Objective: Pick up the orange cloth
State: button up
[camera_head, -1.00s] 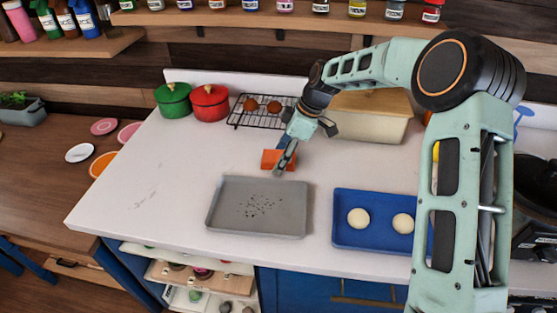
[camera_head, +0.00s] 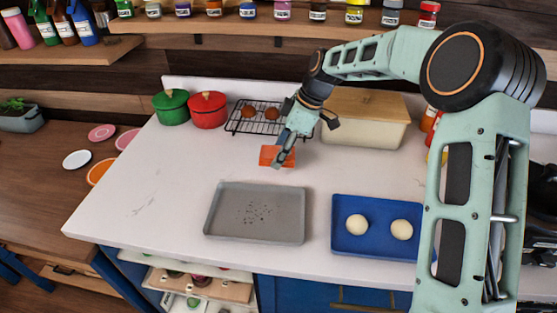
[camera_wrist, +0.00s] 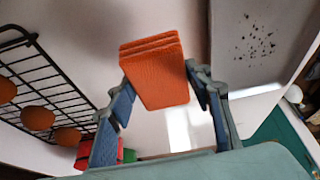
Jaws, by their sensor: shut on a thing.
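The orange cloth (camera_head: 277,156) is a folded, layered pad. It is between the fingers of my gripper (camera_head: 284,150), above the white counter behind the grey tray. In the wrist view the cloth (camera_wrist: 155,75) sits between the two fingertips of my gripper (camera_wrist: 160,82), with its layered edge facing up in the picture. My gripper is shut on it. The cloth appears lifted a little off the counter; the exact height is hard to tell.
A grey tray (camera_head: 222,228) with dark crumbs lies in front. A blue tray (camera_head: 378,245) holds two pale dough balls. A black wire rack (camera_head: 240,128) with brown round items, red and green pots (camera_head: 208,110) and a bread box (camera_head: 362,130) stand behind. The counter's left part is clear.

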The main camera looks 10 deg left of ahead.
jog(key=s+d+r+b, duration=0.2)
jog(key=s+d+r, duration=0.5)
jog(key=s, duration=0.4)
jog(key=shift+s+r, duration=0.15)
jog(key=shift+r, duration=0.75)
